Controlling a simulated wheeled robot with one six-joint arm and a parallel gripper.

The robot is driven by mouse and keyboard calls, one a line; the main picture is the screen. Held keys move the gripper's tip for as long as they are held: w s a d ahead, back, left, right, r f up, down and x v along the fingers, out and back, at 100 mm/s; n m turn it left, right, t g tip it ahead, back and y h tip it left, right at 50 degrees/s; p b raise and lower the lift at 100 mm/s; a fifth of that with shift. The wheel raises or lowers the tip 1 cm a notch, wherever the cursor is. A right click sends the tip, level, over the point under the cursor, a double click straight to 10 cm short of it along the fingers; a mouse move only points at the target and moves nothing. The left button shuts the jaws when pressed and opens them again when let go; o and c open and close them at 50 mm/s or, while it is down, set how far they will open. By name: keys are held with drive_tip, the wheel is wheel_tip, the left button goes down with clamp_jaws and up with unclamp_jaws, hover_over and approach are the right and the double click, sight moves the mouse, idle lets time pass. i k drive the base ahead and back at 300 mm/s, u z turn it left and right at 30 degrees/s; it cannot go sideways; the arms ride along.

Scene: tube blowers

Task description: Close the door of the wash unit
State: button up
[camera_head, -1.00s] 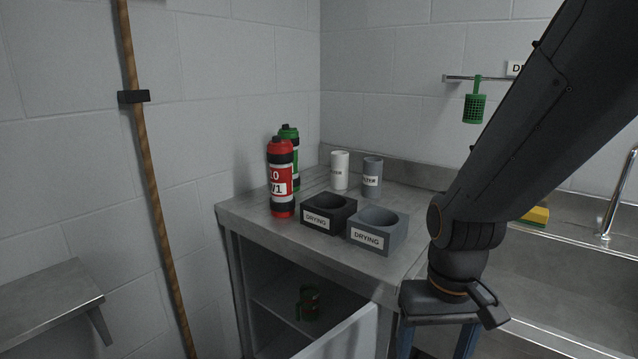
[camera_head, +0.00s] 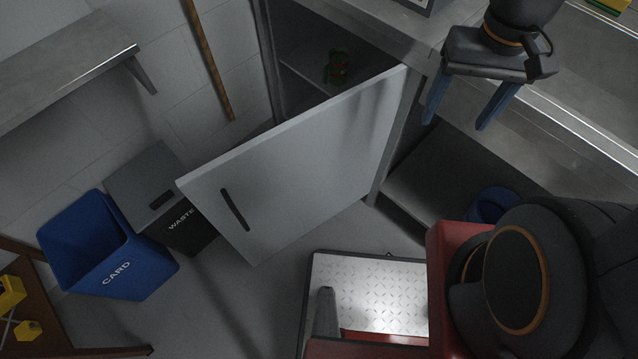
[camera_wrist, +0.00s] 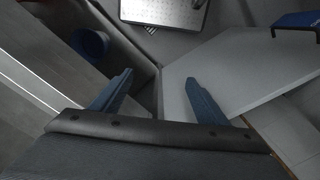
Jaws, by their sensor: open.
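The wash unit's door (camera_head: 300,165) is a light grey panel with a dark handle (camera_head: 235,209) near its free edge. It stands swung wide open, out from the cabinet (camera_head: 310,35), hinged at the right side of the opening. In the wrist view the door (camera_wrist: 245,65) lies ahead and to the right. My gripper (camera_head: 455,115) is open and empty, its two blue fingers pointing down right of the door's hinge edge. In the wrist view the fingers (camera_wrist: 160,88) are spread apart, the right one overlapping the door in the picture. I cannot tell whether it touches.
A green item (camera_head: 338,67) sits on the shelf inside the cabinet. A blue card bin (camera_head: 100,250) and a grey waste bin (camera_head: 160,190) stand left of the door. A blue bucket (camera_head: 490,205) is on the lower shelf at right. Some floor below the door is clear.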

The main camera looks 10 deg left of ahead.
sight(265, 193)
drive_tip(key=u, duration=0.5)
drive_tip(key=k, duration=0.6)
drive_tip(key=u, duration=0.2)
